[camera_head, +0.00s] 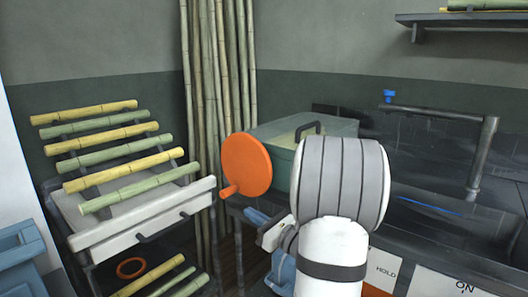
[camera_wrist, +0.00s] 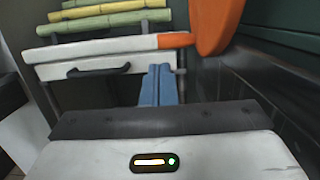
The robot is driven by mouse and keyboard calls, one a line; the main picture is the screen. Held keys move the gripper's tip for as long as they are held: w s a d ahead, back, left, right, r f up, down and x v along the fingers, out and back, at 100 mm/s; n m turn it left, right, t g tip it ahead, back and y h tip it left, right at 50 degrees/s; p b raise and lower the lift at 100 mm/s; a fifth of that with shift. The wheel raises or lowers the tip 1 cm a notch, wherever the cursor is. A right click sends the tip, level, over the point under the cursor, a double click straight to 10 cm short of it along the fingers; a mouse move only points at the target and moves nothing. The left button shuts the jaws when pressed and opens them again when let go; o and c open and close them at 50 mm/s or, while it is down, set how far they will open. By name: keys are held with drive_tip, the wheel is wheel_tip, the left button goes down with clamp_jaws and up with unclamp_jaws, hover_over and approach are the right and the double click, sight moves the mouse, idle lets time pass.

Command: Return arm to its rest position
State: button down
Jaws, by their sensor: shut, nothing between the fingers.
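My arm shows in the head view as a grey ribbed joint and a white link in front of the press. My gripper (camera_wrist: 158,72) shows in the wrist view as two blue fingers side by side, closed with nothing between them. In the head view its blue fingers (camera_head: 256,216) are partly seen left of my arm, below the orange crank wheel (camera_head: 247,164). The wheel, with its peg handle (camera_head: 229,191), is on the side of the green press box (camera_head: 272,142). In the wrist view the wheel (camera_wrist: 214,22) is at upper right, apart from the fingers.
A rack (camera_head: 150,232) with several cane stalks (camera_head: 124,171) stands at left, its white drawer front facing the gripper. Tall bamboo poles stand behind. A dark sink counter (camera_head: 430,225) with a tap (camera_head: 485,150) is at right. A shelf (camera_head: 462,20) hangs above.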

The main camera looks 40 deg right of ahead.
drive_tip(key=s+a+r+n+g+y+p, duration=0.25)
drive_tip(key=a+r+n+g+p, duration=0.2)
drive_tip(key=a, duration=0.35)
drive_tip(key=s+a+r+n+g+y+p, duration=0.1)
drive_tip(key=s+a+r+n+g+p, duration=0.2)
drive_tip(key=a+n+g+p, duration=0.4)
drive_tip(key=s+a+r+n+g+y+p, duration=0.25)
drive_tip(key=a+r+n+p, duration=0.2)
drive_tip(key=a, duration=0.45)
drive_tip(key=s+a+r+n+g+h+p, duration=0.2)
drive_tip(key=s+r+n+g+h+p, duration=0.25)
drive_tip(key=s+n+p, duration=0.3)
drive_tip(key=s+d+r+n+t+h+p, duration=0.2)
drive_tip(key=s+d+r+n+h+p, duration=0.1)
drive_tip(key=r+n+h+p, duration=0.4)
wheel_tip(320, 180, up, 2)
drive_tip(key=shift+s+d+r+n+p, duration=0.15)
drive_tip(key=shift+s+d+n+p, duration=0.3)
drive_tip(key=shift+n, duration=0.7)
drive_tip(key=c, duration=2.1)
unclamp_jaws()
drive_tip(key=shift+w+d, duration=0.1)
drive_tip(key=shift+c, duration=0.2)
